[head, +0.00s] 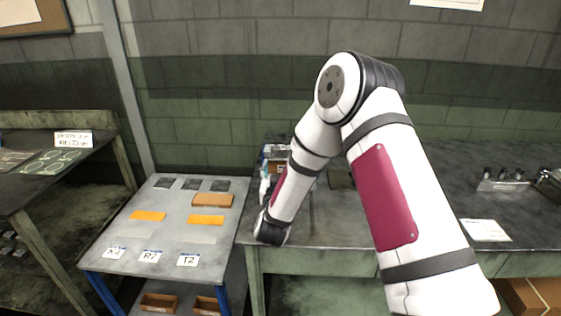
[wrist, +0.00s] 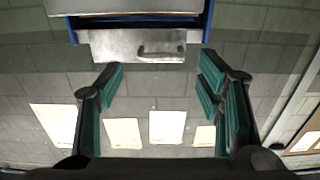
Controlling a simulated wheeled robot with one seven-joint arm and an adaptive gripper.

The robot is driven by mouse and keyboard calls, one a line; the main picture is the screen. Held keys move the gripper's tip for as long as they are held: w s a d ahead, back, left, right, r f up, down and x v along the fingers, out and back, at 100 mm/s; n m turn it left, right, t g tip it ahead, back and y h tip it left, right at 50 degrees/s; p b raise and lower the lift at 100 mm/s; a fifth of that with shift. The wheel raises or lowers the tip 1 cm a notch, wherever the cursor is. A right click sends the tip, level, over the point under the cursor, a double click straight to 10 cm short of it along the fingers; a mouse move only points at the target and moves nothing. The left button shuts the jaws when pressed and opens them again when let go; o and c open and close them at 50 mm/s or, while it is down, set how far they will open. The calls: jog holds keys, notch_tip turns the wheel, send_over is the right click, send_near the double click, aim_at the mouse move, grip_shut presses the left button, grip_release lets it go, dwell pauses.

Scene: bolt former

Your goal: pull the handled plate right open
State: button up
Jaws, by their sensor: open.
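The handled plate (wrist: 130,46) is a grey metal plate at the top of the wrist view. A dark-edged bar handle (wrist: 162,50) sits on its right half. Blue side pieces flank the plate, and a pale flat edge runs above it in the picture. My gripper (wrist: 162,72) is open, with green-padded fingers spread left and right. Nothing is between the fingers. The handle appears beyond the fingertips, between them across the picture, with a gap that I cannot judge. In the head view my arm reaches down to the bench, and I cannot make out the plate or gripper.
A grey table (head: 165,220) with blue legs holds orange pieces and labelled cards. A dark bench (head: 340,236) stands under my arm, with a white sheet (head: 485,230) at right. Small items (head: 275,155) stand behind my arm. Papers (wrist: 168,127) hang on the wall.

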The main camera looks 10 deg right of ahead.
jog(key=x, duration=0.6)
jog(key=shift+w, duration=0.1)
grip_shut()
jog(key=p+v, duration=0.2)
jog(key=v, duration=0.2)
jog(key=shift+s+f, duration=0.15)
jog(key=shift+s, duration=0.25)
grip_release()
jog(key=shift+a, duration=0.1)
